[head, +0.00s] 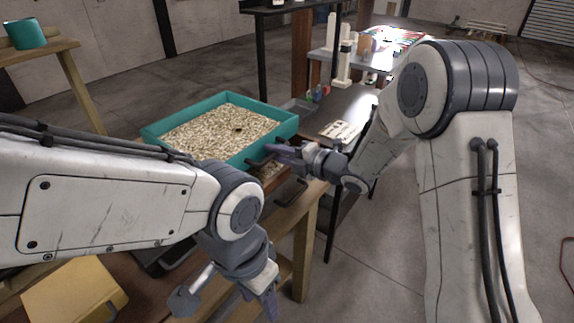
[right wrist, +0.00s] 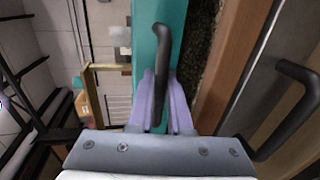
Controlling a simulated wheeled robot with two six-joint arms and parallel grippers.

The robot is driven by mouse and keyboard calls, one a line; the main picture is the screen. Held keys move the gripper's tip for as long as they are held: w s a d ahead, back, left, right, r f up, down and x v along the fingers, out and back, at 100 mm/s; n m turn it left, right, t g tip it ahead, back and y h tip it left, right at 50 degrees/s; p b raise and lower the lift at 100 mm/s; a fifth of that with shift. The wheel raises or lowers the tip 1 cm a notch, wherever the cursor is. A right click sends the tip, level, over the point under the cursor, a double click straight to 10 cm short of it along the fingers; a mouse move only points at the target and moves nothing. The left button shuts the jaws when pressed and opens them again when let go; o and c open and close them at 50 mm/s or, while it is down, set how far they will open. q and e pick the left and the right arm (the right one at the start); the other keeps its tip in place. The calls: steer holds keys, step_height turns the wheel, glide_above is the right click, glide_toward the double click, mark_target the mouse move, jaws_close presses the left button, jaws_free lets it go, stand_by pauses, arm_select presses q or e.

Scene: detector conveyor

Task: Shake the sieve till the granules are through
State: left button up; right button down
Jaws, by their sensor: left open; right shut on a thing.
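The sieve (head: 154,136) is a teal rectangular frame on a wooden stand, full of pale granules (head: 215,128) with a small dark spot among them. My right gripper (head: 276,152) is shut on a dark handle at the sieve's near right side. In the right wrist view the lilac fingers (right wrist: 162,100) close around this dark handle (right wrist: 160,60), beside the teal wall (right wrist: 172,25). A few granules (head: 270,170) show under the sieve's near corner; the space below is mostly hidden. My left gripper (head: 268,302) is open and empty, low in front, away from the sieve.
A second dark handle (right wrist: 300,90) is near my right gripper in the wrist view. A yellow box (head: 72,298) lies lower left. A teal container (head: 25,34) stands on a wooden table at back left. A dark bench (head: 345,105) stands behind my right gripper.

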steer(key=shift+w+a, duration=0.1)
steer(key=c, duration=1.3)
jaws_free()
steer(key=shift+o, duration=0.8)
steer(key=shift+a, duration=0.1)
steer(key=b+v, duration=0.1)
steer(key=v, duration=0.9)
steer(key=shift+d, duration=0.25)
